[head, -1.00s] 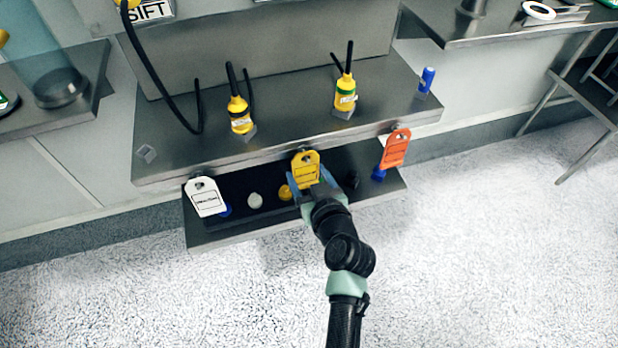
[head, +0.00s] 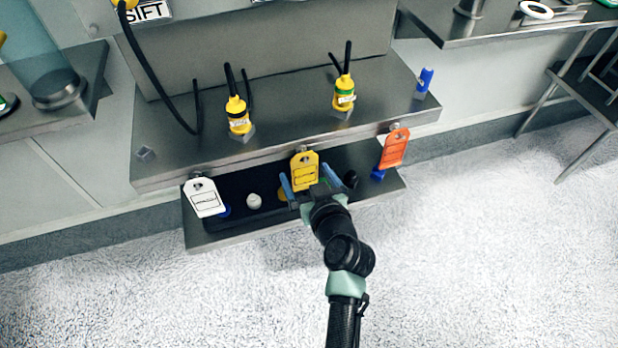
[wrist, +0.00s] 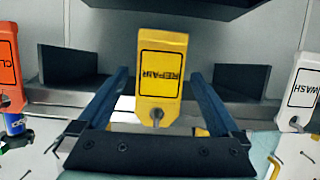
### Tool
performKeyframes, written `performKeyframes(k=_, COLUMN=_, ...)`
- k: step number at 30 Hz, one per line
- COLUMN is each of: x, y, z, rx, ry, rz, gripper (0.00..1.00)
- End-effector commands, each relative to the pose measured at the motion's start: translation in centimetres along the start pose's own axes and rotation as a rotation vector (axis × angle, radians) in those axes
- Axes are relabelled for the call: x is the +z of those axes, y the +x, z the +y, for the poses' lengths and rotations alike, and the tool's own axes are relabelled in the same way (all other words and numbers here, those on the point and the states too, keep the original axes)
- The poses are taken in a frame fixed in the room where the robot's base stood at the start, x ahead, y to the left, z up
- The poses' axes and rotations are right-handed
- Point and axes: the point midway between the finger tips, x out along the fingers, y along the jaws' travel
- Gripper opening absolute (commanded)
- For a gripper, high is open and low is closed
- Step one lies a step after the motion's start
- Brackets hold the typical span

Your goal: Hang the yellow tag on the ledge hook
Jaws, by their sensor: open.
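The yellow tag (head: 305,172) hangs at the middle of the ledge's front edge, its top hole at the ledge hook (head: 303,154). In the wrist view the yellow tag (wrist: 161,75) shows upside down, reads "REPAIR", and has a grey hook (wrist: 157,115) at its hole. My gripper (head: 300,183) is open, just in front of the tag. In the wrist view its blue fingers (wrist: 160,85) stand apart on either side of the tag, with a gap on each side.
A white tag (head: 205,198) hangs at the ledge's left and an orange tag (head: 394,148) at its right. A lower shelf (head: 215,235) with small knobs lies beneath. Two yellow plugs (head: 238,115) and a blue cylinder (head: 424,80) stand on the ledge (head: 290,122).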

Motion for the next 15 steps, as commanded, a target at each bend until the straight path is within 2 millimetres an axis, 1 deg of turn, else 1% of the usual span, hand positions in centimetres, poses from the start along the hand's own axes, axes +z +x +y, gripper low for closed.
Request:
performKeyframes(k=2, x=0.0, y=-0.3, z=0.0, rx=0.001, ry=0.001, rz=0.000, gripper=1.00)
performKeyframes(k=5, x=0.0, y=-1.3, z=0.0, rx=0.001, ry=0.002, rz=0.000, gripper=1.00)
performKeyframes(k=8, x=0.0, y=-2.9, z=0.0, rx=0.002, ry=0.003, rz=0.000, gripper=1.00)
performKeyframes(k=15, x=0.0, y=-8.0, z=0.0, rx=0.002, ry=0.002, rz=0.000, gripper=1.00)
